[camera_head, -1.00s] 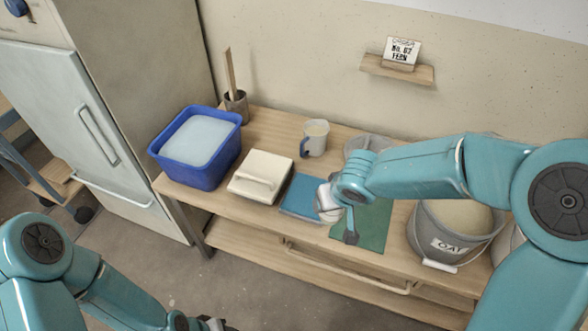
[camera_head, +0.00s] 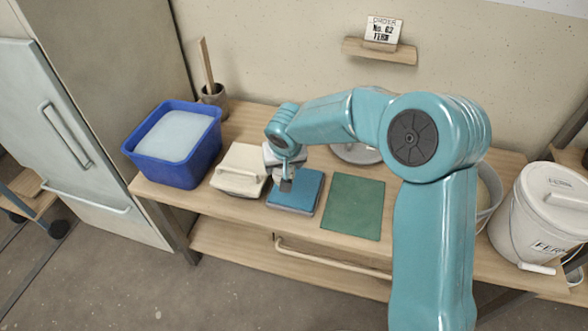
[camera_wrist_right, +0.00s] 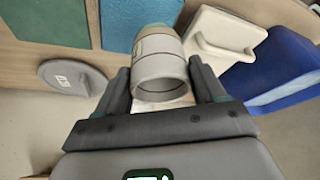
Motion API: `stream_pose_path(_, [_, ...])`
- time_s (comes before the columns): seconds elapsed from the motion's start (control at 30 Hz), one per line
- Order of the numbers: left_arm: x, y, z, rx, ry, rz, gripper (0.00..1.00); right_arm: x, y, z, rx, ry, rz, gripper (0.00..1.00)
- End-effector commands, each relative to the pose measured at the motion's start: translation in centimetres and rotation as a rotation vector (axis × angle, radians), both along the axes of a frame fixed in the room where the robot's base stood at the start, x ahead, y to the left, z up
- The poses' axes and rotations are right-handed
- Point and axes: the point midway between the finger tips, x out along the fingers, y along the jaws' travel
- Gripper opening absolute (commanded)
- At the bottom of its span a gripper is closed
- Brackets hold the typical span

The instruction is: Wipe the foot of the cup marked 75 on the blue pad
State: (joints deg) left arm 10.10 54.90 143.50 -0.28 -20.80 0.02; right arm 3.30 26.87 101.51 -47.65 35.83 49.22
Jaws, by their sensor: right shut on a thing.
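My right gripper (camera_head: 287,184) is over the left part of the blue pad (camera_head: 300,193) in the head view. In the right wrist view its fingers (camera_wrist_right: 163,82) are shut on a grey cup (camera_wrist_right: 160,66) with a tan-green far end. The cup overlaps the blue pad (camera_wrist_right: 128,22) in that view; I cannot tell whether it touches the pad. No number on the cup is legible. In the head view the cup is mostly hidden by my gripper. My left gripper is not in view.
A white lidded block (camera_head: 238,172) and a blue tub (camera_head: 185,170) stand left of the pad. A green mat (camera_head: 354,208) lies to its right, with a grey disc (camera_head: 356,153) behind it. A white FERN bucket (camera_head: 540,215) stands far right. The order card (camera_head: 383,30) reads No. 62.

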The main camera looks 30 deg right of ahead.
Motion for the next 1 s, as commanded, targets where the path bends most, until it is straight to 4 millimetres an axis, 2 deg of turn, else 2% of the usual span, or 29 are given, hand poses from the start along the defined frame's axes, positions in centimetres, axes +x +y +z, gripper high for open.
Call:
stream_pose_path(0.03, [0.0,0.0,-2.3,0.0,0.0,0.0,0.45,1.0,-2.0,-2.2,0.001,-0.002,-0.062,0.33])
stream_pose_path(0.1, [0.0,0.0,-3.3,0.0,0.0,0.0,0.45,1.8,-4.0,-3.0,0.006,-0.001,-0.128,0.33])
stream_pose_path(0.2, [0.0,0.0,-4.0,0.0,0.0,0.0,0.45,2.3,-6.0,-3.5,0.011,0.0,-0.19,0.33])
stream_pose_path(0.3, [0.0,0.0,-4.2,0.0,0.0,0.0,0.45,2.4,-6.8,-3.8,0.013,0.002,-0.215,0.33])
stream_pose_path(0.47, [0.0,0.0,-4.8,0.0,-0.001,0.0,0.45,2.4,-6.9,-4.8,0.014,0.002,-0.217,0.33])
stream_pose_path(0.73, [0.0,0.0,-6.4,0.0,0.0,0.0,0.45,2.4,-6.7,-7.7,0.013,0.002,-0.214,0.33])
stream_pose_path(1.0, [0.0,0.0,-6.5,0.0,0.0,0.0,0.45,2.5,-6.6,-8.1,0.013,0.0,-0.21,0.33])
